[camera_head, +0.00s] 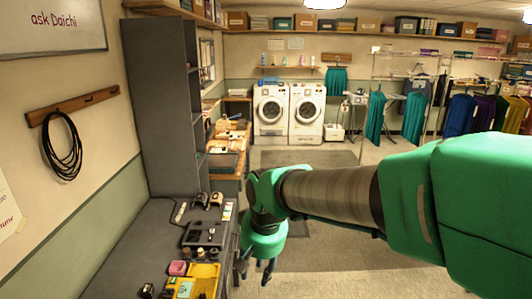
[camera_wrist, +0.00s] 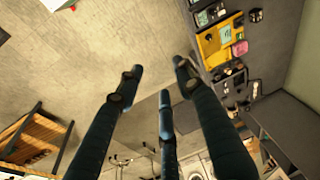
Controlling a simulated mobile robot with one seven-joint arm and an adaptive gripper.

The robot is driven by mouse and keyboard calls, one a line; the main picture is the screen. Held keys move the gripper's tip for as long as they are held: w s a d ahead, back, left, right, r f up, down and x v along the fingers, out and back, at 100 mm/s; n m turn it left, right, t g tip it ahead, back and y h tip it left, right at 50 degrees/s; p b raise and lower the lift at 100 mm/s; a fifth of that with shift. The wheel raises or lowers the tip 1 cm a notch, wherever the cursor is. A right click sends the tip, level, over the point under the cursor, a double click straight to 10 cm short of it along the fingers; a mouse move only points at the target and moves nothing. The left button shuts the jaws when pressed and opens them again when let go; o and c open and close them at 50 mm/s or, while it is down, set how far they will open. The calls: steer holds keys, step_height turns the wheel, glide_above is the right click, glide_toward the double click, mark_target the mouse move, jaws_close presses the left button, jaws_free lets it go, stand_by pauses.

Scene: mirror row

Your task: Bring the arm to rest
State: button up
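My green and grey arm reaches from the right edge of the head view toward the bench. My gripper (camera_head: 262,270) hangs at its end, pointing down, just right of the grey bench (camera_head: 142,232). In the wrist view my gripper (camera_wrist: 157,80) shows three dark fingers spread apart with nothing between them. Bare floor lies beyond the fingertips. The bench items appear to the upper right of the fingers, apart from them.
A yellow tray (camera_head: 207,271) and a pink item (camera_head: 178,268) sit on the bench near my gripper. A tall grey shelf (camera_head: 160,105) stands behind it. Washing machines (camera_head: 271,110) and clothes racks line the back. Open floor (camera_head: 335,225) lies beneath the arm.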

steer(key=s+d+r+m+t, duration=0.1)
steer(key=s+d+r, duration=0.2)
steer(key=s+d, duration=0.6)
steer(key=s+d+r+m+t+h, duration=0.1)
steer(key=s+d+r+m+t, duration=0.1)
steer(key=s+d, duration=0.8)
steer(key=d+r, duration=0.1)
steer(key=d, duration=0.3)
steer(key=shift+s+d+r, duration=0.2)
steer(key=shift+s+r, duration=0.05)
steer(key=shift+r, duration=0.15)
